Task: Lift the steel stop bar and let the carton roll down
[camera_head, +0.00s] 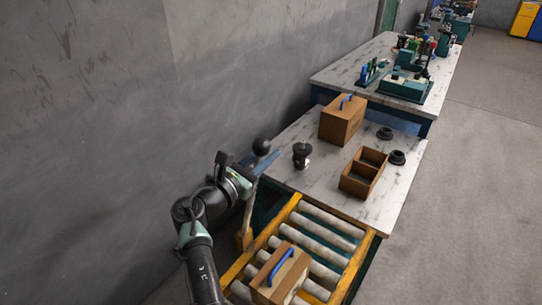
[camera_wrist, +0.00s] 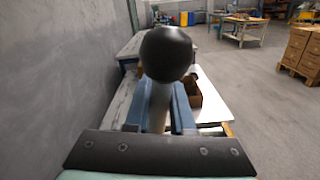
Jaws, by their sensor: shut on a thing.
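A carton (camera_head: 276,277) with a blue handle sits on the rollers of a yellow-framed conveyor (camera_head: 367,246), at the bottom of the head view. A grey lever (camera_head: 249,212) with a black ball knob (camera_head: 262,147) stands at the conveyor's left side, rising from a yellow bracket. My gripper (camera_head: 260,164) is shut on the lever just below the knob. In the wrist view, the knob (camera_wrist: 167,53) stands beyond my two blue-grey fingers (camera_wrist: 160,102), with the lever between them. I cannot pick out the steel stop bar among the rollers.
A marble-topped table (camera_head: 318,190) adjoins the conveyor's far end. It holds another carton (camera_head: 341,120), an open divided box (camera_head: 363,175), a dark fitting (camera_head: 302,154) and black round parts (camera_head: 397,158). A grey wall (camera_head: 90,130) runs close along the left.

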